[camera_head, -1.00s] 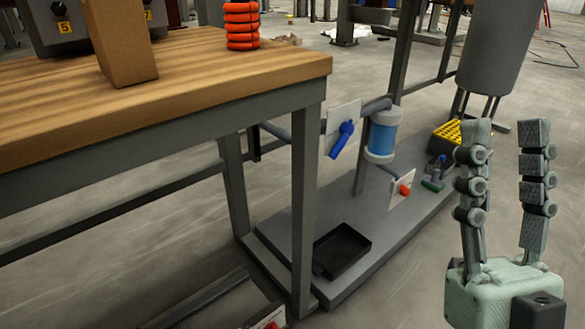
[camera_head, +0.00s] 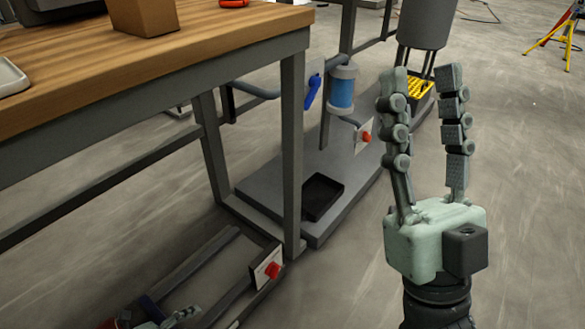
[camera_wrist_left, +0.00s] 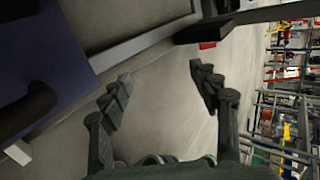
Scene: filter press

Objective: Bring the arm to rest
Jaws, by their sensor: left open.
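My right gripper (camera_head: 420,72) stands upright at the right in the head view, fingers pointing up. Its two fingers are apart with nothing between them. It is over open floor, to the right of the workbench and the filter stand. My left gripper (camera_wrist_left: 158,84) shows in the left wrist view with its fingers spread and empty, bare floor beyond them. In the head view, a small pale-green part at the bottom left may belong to my left gripper; I cannot tell.
A wooden-topped workbench (camera_head: 210,48) with grey legs fills the left. A low grey platform (camera_head: 262,196) beside it carries a black tray (camera_head: 322,197), a blue filter housing (camera_head: 341,92) and a blue-handled valve (camera_head: 312,90). A red knob (camera_head: 272,270) sits low by the bench leg.

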